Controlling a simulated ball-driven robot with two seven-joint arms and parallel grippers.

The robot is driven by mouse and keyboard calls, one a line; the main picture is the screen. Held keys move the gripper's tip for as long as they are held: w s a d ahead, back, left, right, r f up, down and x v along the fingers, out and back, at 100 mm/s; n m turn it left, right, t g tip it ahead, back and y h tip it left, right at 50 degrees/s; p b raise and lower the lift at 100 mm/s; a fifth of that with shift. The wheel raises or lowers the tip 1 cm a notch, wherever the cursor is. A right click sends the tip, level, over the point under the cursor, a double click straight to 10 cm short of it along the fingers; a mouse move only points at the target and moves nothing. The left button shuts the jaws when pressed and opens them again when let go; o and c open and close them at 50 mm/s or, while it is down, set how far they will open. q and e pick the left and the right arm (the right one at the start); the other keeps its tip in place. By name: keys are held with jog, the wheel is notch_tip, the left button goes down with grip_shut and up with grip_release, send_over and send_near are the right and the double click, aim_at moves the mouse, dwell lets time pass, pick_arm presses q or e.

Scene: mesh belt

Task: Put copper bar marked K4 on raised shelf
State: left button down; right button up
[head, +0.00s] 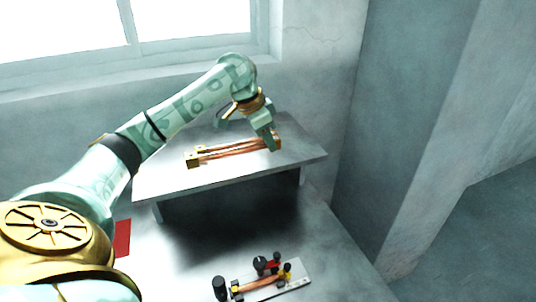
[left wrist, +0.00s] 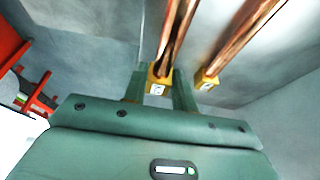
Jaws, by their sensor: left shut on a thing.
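My left gripper (head: 272,145) is over the right part of the raised shelf (head: 165,180). In the left wrist view its two fingers (left wrist: 158,90) are shut on the yellow end block of a copper bar (left wrist: 172,42). A second copper bar (left wrist: 238,38) with a similar yellow end lies beside it, apart from the fingers. In the head view the two bars (head: 230,149) lie close together at shelf level; I cannot tell whether the held one touches the shelf. The end marks are too small to read. My right gripper is not in view.
On the lower table, a pale fixture (head: 297,273) with black knobs carries another copper bar (head: 262,284). A red patch (head: 122,239) lies left of the shelf. A window and wall stand behind; a grey pillar (head: 400,120) is at right. The shelf's front strip is clear.

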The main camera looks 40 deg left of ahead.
pick_arm(q)
jog(key=shift+w+a+f, duration=0.15)
jog(key=shift+f, duration=0.1)
notch_tip(320, 180, down, 4)
jog(key=b, duration=0.2)
jog(key=shift+w+a+r+b, duration=0.15)
jog(key=shift+b, duration=0.2)
jog(key=shift+r, duration=0.2)
jog(key=c, duration=1.1)
grip_release()
jog(key=shift+f, duration=0.1)
jog(key=p+v, duration=0.6)
jog(key=v, duration=0.6)
